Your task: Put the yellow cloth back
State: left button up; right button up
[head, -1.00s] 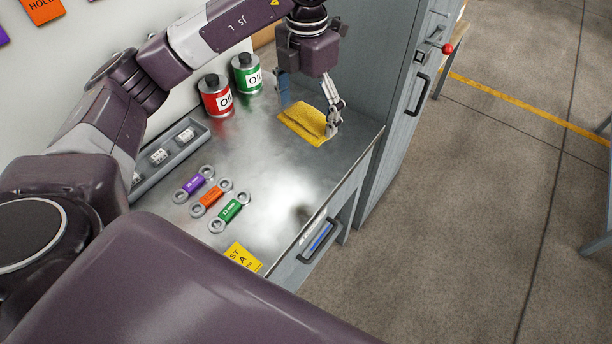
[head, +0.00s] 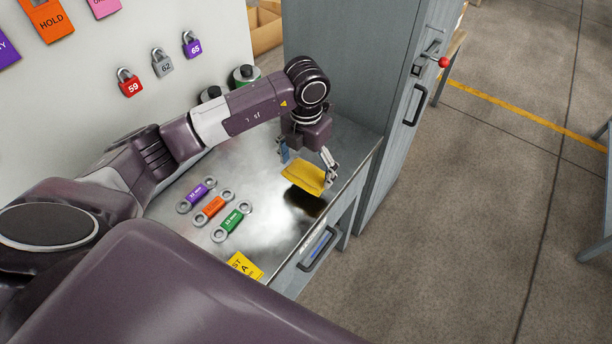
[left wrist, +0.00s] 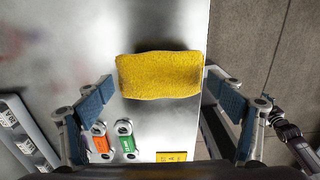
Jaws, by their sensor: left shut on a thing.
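The yellow cloth (head: 304,178) is a folded, textured rectangle. My left gripper (head: 311,172) is shut on it and appears to hold it just above the metal bench top, near the front right part. In the left wrist view the cloth (left wrist: 160,75) spans the space between the two blue-padded fingers of the left gripper (left wrist: 162,94). A dark patch (head: 303,200) shows on the bench beside the cloth; I cannot tell whether it is a shadow, a reflection or a stain.
Purple, orange and green tagged pieces (head: 212,207) lie on the bench top (head: 262,232). A yellow card (head: 244,265) lies near its front edge. A grey cabinet (head: 345,75) stands at the right. Oil cans (head: 246,74) are mostly hidden behind my left arm. Padlocks (head: 161,64) hang on the board.

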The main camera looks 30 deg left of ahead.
aim_at(306, 172)
pick_arm(q)
notch_tip(306, 172, down, 4)
jog(key=shift+f+p, duration=0.1)
jog(key=shift+p, duration=0.45)
jog(key=shift+f, duration=0.2)
jog(key=shift+f, duration=0.25)
jog(key=o, duration=0.9)
jog(key=shift+r, duration=0.2)
